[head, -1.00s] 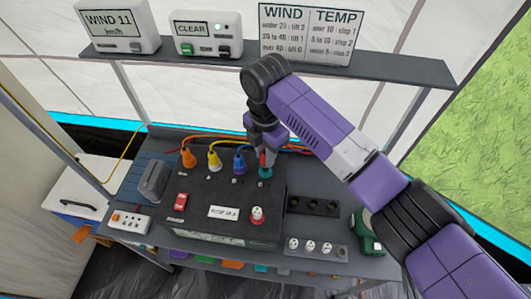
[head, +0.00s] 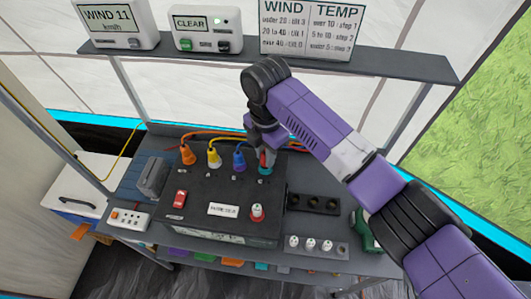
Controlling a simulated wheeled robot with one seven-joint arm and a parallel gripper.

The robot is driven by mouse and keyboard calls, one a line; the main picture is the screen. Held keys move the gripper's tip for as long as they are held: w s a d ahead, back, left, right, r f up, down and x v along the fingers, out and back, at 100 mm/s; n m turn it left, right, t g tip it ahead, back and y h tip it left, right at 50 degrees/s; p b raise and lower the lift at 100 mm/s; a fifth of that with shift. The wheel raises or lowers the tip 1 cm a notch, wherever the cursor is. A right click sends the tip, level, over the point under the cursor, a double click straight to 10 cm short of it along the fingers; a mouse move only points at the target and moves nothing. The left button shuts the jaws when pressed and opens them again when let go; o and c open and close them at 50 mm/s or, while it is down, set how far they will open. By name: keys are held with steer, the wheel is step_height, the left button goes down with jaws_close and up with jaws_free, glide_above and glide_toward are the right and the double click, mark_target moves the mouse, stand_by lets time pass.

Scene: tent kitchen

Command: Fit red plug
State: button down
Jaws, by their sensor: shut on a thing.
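A black box (head: 180,215) with a white label stands on the grey table. At the right end of that row is a teal socket or plug (head: 265,169). My gripper (head: 263,157) points down over the teal part and is shut on the red plug (head: 263,158). Only a small red part shows between the fingers. The plug is right at the teal part; I cannot tell whether it is seated in it.
A black socket strip (head: 314,203) and a strip with white knobs (head: 311,245) lie to the right. A shelf (head: 400,69) with displays and a sign runs above the table.

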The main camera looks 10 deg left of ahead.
steer(key=shift+f, duration=0.65)
steer(key=c, duration=1.1)
jaws_free()
steer(key=shift+c, duration=0.2)
steer(key=shift+b, duration=0.3)
steer(key=shift+r+b, duration=0.6)
steer(key=shift+r, duration=3.3)
